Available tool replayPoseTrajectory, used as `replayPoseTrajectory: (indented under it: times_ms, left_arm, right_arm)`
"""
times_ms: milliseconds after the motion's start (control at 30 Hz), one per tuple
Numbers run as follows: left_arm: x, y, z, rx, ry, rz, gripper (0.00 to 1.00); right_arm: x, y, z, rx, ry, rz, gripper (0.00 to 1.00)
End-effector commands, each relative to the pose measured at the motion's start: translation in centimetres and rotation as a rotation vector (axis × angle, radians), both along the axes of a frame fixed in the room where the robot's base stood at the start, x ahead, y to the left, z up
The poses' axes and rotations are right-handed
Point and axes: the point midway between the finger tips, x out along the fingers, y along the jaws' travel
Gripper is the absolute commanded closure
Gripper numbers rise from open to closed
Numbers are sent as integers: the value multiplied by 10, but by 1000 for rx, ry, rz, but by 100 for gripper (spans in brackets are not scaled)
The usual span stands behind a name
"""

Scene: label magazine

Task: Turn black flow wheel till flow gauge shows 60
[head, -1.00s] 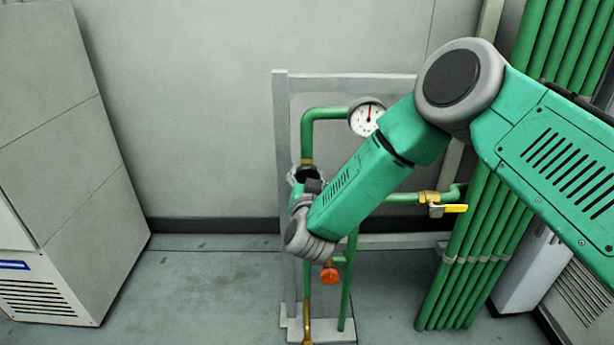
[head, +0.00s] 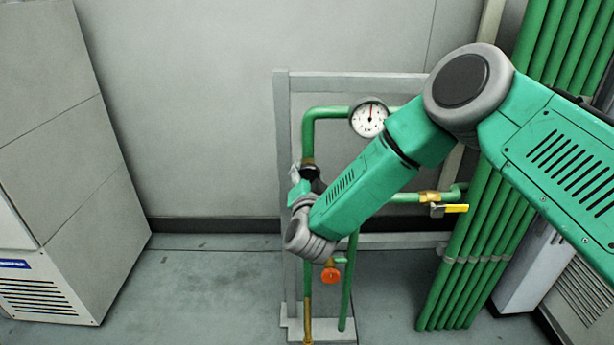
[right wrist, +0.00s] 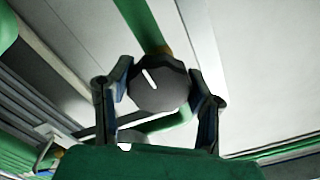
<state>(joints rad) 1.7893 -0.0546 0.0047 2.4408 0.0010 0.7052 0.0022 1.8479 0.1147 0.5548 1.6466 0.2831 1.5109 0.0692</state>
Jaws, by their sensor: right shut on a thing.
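The black flow wheel (right wrist: 158,84) has a white pointer line and sits between the fingers of my right gripper (right wrist: 158,92) in the right wrist view. The gripper is shut on its rim from both sides. In the head view the wheel (head: 316,182) shows only in part, behind my right gripper (head: 301,183) and wrist. The flow gauge (head: 368,118) is a round white dial at the top of the green pipe. Its red needle points almost straight up; the numbers are too small to read. My left gripper is not in view.
An orange-red knob (head: 331,275) is low on the pipework. A yellow-handled valve (head: 450,208) is to the right, before a bundle of green pipes (head: 470,250). A grey cabinet (head: 60,150) stands at the left, with clear floor between.

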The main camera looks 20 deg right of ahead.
Motion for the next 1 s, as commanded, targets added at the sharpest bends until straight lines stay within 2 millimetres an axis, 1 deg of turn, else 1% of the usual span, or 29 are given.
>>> replayPoseTrajectory:
  times_ms: [167, 200, 233, 267, 533, 667, 767, 1000]
  left_arm:
    - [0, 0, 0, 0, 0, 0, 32]
    - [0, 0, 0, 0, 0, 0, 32]
    - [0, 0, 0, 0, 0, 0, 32]
    - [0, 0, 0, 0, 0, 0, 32]
    - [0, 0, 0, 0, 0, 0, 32]
    - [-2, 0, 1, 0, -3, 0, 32]
    - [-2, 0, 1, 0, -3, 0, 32]
    - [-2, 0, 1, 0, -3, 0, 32]
  right_arm:
    - [0, -1, 0, -2, 1, -4, 83]
    - [0, -1, 0, -2, 1, -4, 44]
    - [0, -1, 0, -2, 1, -4, 33]
    - [0, -1, 0, -2, 1, -4, 32]
    - [0, -1, 0, -2, 1, -2, 32]
    - [-8, 2, -1, -2, 2, 0, 32]
    - [-22, 7, -1, -3, 4, 1, 32]
    - [-72, 21, -2, -4, 6, 1, 32]
